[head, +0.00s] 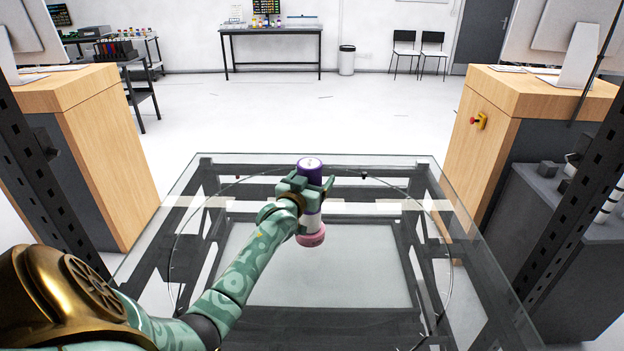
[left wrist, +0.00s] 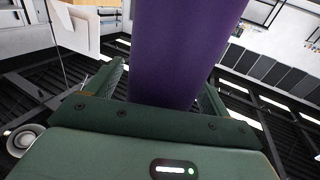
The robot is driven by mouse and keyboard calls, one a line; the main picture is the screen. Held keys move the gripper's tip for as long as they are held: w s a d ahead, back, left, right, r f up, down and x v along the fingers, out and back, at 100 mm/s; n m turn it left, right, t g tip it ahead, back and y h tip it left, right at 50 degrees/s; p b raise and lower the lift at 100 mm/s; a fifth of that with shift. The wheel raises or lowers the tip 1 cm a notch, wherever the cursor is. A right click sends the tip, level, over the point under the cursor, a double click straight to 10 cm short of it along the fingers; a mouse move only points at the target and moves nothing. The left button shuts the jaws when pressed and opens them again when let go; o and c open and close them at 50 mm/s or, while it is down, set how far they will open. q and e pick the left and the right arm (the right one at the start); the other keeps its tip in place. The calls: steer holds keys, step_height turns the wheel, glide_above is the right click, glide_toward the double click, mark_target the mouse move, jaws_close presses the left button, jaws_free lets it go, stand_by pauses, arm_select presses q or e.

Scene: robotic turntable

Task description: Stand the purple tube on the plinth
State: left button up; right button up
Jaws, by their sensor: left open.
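The purple tube (head: 310,169) stands roughly upright above the middle of the glass table, between the fingers of my left gripper (head: 306,188). In the left wrist view the purple tube (left wrist: 178,50) fills the space between the two green fingers of my left gripper (left wrist: 160,92). The jaws are open around it. Below the gripper in the head view, a white section (head: 311,222) and a pink round piece (head: 311,237) show under the tube. I cannot tell whether these are the plinth, and the tube's lower end is hidden. My right gripper is out of view.
The glass table (head: 415,175) has a dark frame and a large thin ring (head: 450,262) around its middle. Wooden cabinets (head: 105,135) flank it on the left and right. A red stop button (head: 476,121) is on the right cabinet. The glass around the arm looks mostly clear.

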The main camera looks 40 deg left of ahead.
arm_select(q)
steer(key=shift+r, duration=0.15)
steer(key=shift+s+d, duration=0.15)
steer(key=shift+s, duration=0.2)
steer(key=p+v, duration=0.2)
steer(key=v, duration=0.9)
steer(key=shift+p, duration=0.4)
steer(key=shift+s+d, duration=0.1)
steer(key=shift+s, duration=0.1)
